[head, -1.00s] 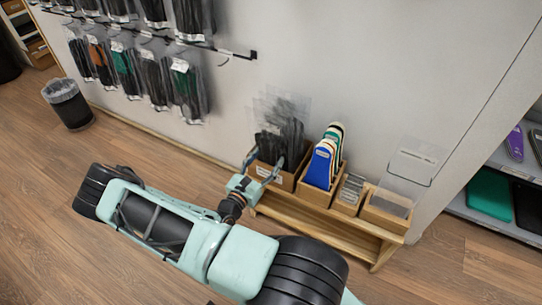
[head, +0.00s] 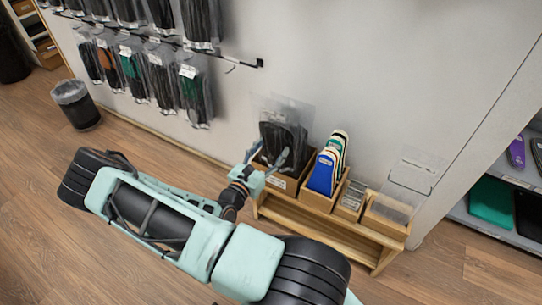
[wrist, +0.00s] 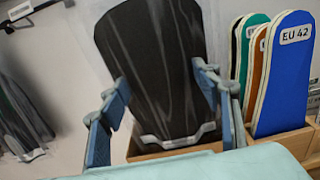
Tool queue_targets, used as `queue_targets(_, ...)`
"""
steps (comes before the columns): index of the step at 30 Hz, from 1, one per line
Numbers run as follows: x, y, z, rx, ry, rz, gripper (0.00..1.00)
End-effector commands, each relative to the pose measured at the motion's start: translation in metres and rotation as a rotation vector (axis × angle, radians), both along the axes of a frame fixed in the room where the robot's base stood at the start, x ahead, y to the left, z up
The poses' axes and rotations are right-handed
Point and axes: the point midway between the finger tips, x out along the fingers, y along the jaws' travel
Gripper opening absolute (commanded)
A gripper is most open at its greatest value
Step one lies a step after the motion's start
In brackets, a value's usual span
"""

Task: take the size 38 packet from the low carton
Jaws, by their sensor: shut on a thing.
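A clear packet with a dark insole (head: 284,140) stands upright at the low carton (head: 284,184) on the wooden bench. In the wrist view the packet (wrist: 160,60) fills the middle, and its size marking cannot be read. My gripper (head: 268,160) reaches in from the front left and is shut on this packet. In the wrist view the fingers of my gripper (wrist: 163,95) sit at its left and right sides. The carton's edge (wrist: 175,153) shows below it. Whether the packet's bottom is clear of the carton is hidden. Clear bag film shows behind it.
A box of coloured insoles (head: 318,200), with EU 42 on the blue one (wrist: 286,75), stands close on the right. Two smaller boxes, one a card box (head: 385,215), follow along the bench (head: 325,235). Packets hang on the wall rail (head: 190,85). A bin (head: 75,104) stands left.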

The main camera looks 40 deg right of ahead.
Motion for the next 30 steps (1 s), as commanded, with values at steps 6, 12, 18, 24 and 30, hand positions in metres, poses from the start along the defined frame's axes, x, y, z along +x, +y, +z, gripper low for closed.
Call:
queue_targets(6,0.0,0.0,0.045,0.001,-0.002,-0.001,0.32)
queue_targets(12,-0.016,0.042,0.042,0.002,0.002,0.005,0.32)
queue_targets(18,-0.037,0.094,0.042,0.003,0.001,0.006,0.32)
queue_targets(24,-0.056,0.137,0.041,0.002,0.001,0.004,0.32)
queue_targets(30,-0.066,0.16,0.04,0.001,0.0,0.001,0.32)
